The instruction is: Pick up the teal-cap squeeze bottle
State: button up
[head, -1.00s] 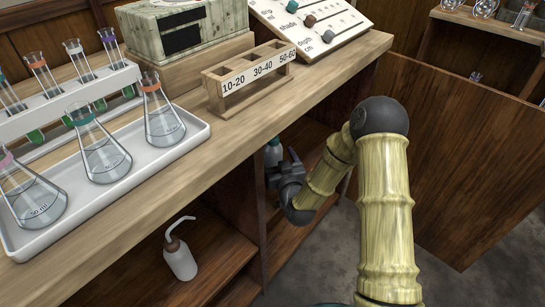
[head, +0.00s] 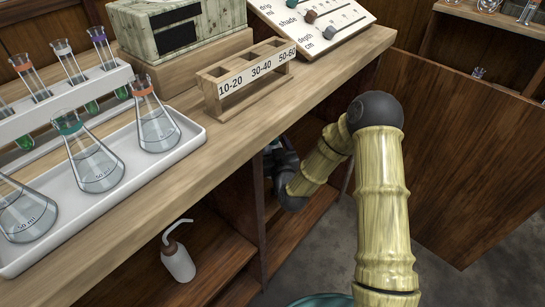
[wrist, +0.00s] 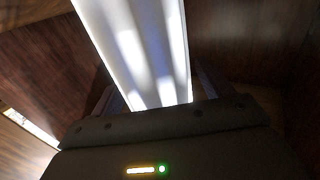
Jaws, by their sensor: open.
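A white, glossy squeeze bottle body (wrist: 140,50) fills the upper middle of the wrist view, very close and tilted in the picture. Its cap is out of that view. My gripper (wrist: 155,95) is open, with its fingers partly visible on either side of the bottle body; I cannot tell whether they touch it. In the head view my gripper (head: 278,160) reaches into the right-hand shelf bay under the bench. There the bench edge and my gripper hide most or all of the teal-cap bottle.
A brown-capped wash bottle (head: 178,262) stands in the left shelf bay, beyond an upright divider (head: 252,225). The bench top (head: 190,180) overhangs my gripper. It holds a white tray (head: 190,150) of flasks, a test-tube rack (head: 75,95) and a labelled wooden rack (head: 235,95).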

jog(key=shift+c, duration=0.5)
jog(key=c, duration=0.7)
jog(key=shift+w+a, duration=0.1)
jog(key=shift+d, duration=0.25)
jog(key=shift+a+r+p, duration=0.15)
jog(key=shift+r+p, duration=2)
jog(key=shift+r, duration=2.8)
